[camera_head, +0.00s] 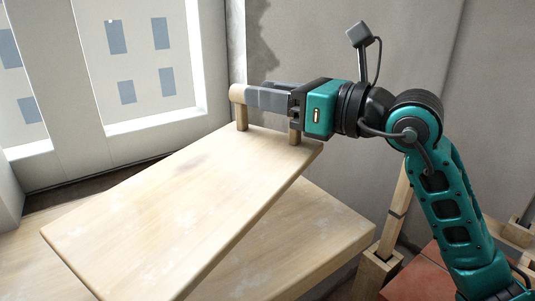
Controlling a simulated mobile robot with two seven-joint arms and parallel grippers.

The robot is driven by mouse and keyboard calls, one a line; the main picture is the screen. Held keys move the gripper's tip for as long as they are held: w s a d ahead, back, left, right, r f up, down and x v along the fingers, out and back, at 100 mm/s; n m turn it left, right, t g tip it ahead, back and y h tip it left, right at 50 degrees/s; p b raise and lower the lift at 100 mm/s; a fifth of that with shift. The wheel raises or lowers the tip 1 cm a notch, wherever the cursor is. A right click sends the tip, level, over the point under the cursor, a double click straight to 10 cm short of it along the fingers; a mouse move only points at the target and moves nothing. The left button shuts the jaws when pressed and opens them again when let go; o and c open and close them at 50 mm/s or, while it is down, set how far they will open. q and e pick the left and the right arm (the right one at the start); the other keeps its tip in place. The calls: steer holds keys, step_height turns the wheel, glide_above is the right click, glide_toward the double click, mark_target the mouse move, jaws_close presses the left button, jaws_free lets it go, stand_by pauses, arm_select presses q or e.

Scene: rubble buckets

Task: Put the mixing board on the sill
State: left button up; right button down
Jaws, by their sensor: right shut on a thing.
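The mixing board (175,205) is a pale wooden board with white smears and a bar handle on two short posts at its far end. My right gripper (267,97) is shut on the handle bar, with the bar's round end (237,93) showing past the fingers. The board's near left corner juts toward the camera. Below it lies a thicker pale wooden slab (325,240), partly hidden by the board. I cannot tell whether they touch. White ledges run under the window panes, one of them at the back (155,121). My left gripper is not in view.
A grey wall (310,40) stands behind my gripper, with the window's white frame (193,60) to its left. At lower right are a wooden post in a block (378,272) and a reddish surface (425,275). Bare slab shows right of the board.

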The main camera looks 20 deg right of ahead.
mark_target(271, 144)
step_height(271, 144, down, 8)
steer(key=shift+f+b, duration=0.1)
steer(key=shift+b, duration=0.85)
steer(key=c, duration=0.7)
jaws_free()
steer(key=shift+c, duration=0.2)
steer(key=b+v, duration=0.1)
steer(key=v, duration=0.9)
steer(key=shift+s+d+b, duration=0.2)
steer(key=shift+d+b, duration=0.1)
steer(key=shift+s+d, duration=0.4)
steer(key=shift+s, duration=0.15)
